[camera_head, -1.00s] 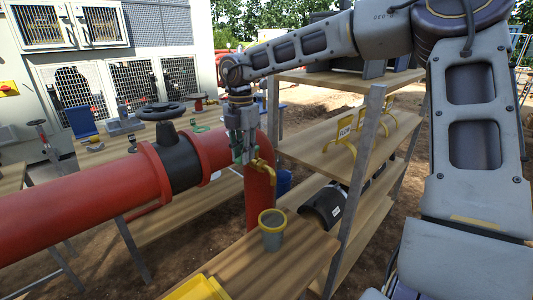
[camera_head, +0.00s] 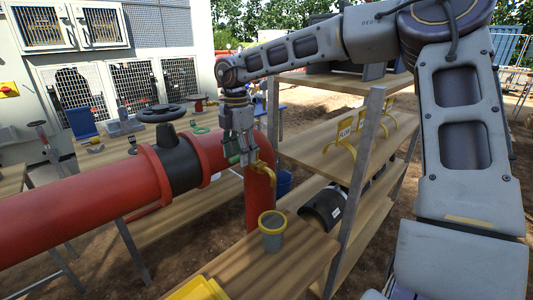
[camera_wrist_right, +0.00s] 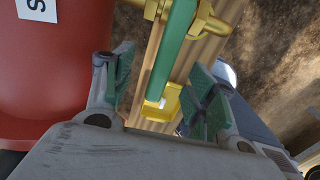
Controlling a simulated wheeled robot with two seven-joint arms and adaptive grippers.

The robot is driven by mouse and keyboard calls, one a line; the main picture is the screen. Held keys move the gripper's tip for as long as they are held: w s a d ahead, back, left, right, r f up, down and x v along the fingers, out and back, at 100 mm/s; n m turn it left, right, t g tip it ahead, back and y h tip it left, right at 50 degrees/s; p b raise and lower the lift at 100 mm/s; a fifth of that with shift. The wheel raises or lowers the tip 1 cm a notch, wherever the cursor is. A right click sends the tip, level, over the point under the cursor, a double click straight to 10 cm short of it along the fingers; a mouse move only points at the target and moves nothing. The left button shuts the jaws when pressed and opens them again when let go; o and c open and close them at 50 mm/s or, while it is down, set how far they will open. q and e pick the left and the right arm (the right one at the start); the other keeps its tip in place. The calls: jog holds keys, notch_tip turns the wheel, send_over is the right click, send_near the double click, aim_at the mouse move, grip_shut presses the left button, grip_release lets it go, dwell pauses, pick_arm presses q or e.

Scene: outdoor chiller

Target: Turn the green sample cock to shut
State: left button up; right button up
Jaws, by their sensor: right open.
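The sample cock has a yellow body (camera_head: 262,168) on the end of the red pipe. In the right wrist view its yellow body (camera_wrist_right: 203,22) is at the top, and its long green lever (camera_wrist_right: 173,52) runs down between my right gripper's fingers. My right gripper (camera_head: 237,152) is at the cock, just left of the yellow body. In the wrist view the right gripper (camera_wrist_right: 164,82) is open, with green-padded fingers apart on both sides of the lever. I cannot tell whether either pad touches it. In the head view the lever is hard to separate from the fingers. My left gripper is out of view.
The thick red pipe (camera_head: 70,215) with a black valve (camera_head: 175,155) lies left of the cock. A grey cup with yellow rim (camera_head: 272,238) stands on the wooden bench (camera_head: 300,265) below. A yellow tray (camera_head: 200,290) is at the front. A wooden shelf rack (camera_head: 320,150) stands right.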

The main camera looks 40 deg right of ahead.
jog(key=shift+r, duration=0.15)
jog(key=shift+r+p, duration=2.5)
jog(key=shift+r, duration=0.9)
jog(key=shift+r, duration=0.1)
jog(key=shift+r, duration=5.85)
